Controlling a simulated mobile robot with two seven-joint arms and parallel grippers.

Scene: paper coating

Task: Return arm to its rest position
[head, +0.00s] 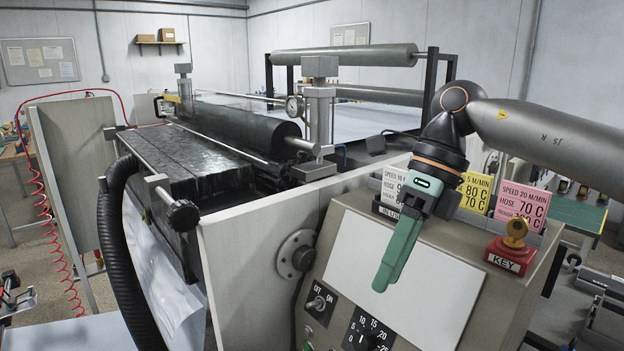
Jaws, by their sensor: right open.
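My right arm (545,130) comes in from the right edge and bends down at a dark wrist joint. My right gripper (384,280), with green fingers, hangs over the control panel (400,278) and points down and to the left. It is seen nearly side-on, so one finger largely hides the other. It is open, and nothing shows between its fingers. Whether it touches the panel's white blank area is hard to tell. My left gripper is not in view.
Behind the gripper stand a white card (393,184), a yellow card (475,193) and a pink card (521,205). A key on a red KEY block (511,254) sits right. A toggle switch (318,302) and dial (368,338) lie below left. The coating roller (240,125) is farther back.

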